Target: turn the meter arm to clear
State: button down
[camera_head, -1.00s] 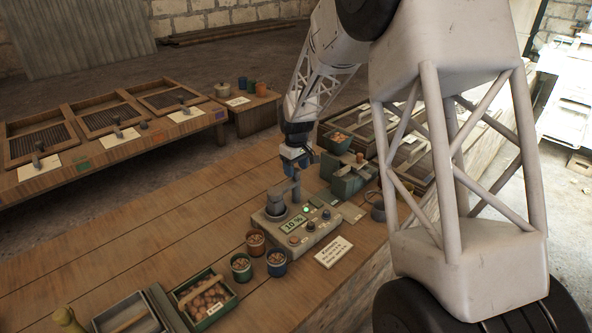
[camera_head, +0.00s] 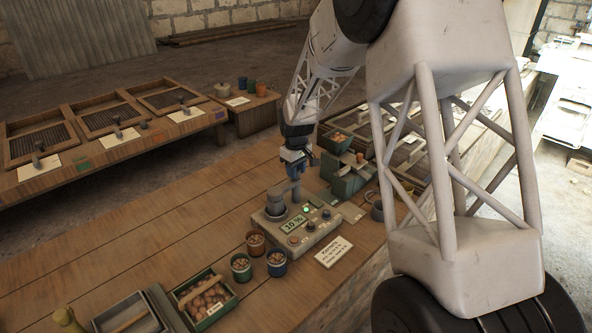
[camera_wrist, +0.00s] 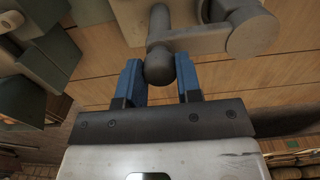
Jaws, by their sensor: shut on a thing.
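The meter (camera_head: 316,232) is a grey box on the bench with a small lit display, a green light and several knobs. Its grey meter arm (camera_head: 295,192) rises beside a round grey drum (camera_head: 275,203) on the box. In the wrist view the arm (camera_wrist: 200,43) is a grey bar running from a round hub at the right to a dark rounded knob (camera_wrist: 159,68). My gripper (camera_head: 296,168) is above the meter. In the wrist view its blue fingers (camera_wrist: 158,75) are on either side of the knob, shut on it. The knob's underside is hidden.
Small pots of nuts (camera_head: 276,262) and a green crate (camera_head: 205,298) stand left of the meter. A white label card (camera_head: 333,252) lies in front. A grey-green block device (camera_head: 350,178) stands close behind at right. Bare planks (camera_head: 170,235) lie to the left.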

jog(key=shift+m, duration=0.5)
jog(key=m, duration=0.3)
jog(key=shift+m, duration=0.4)
jog(key=m, duration=1.3)
jog(key=c, duration=0.8)
grip_release()
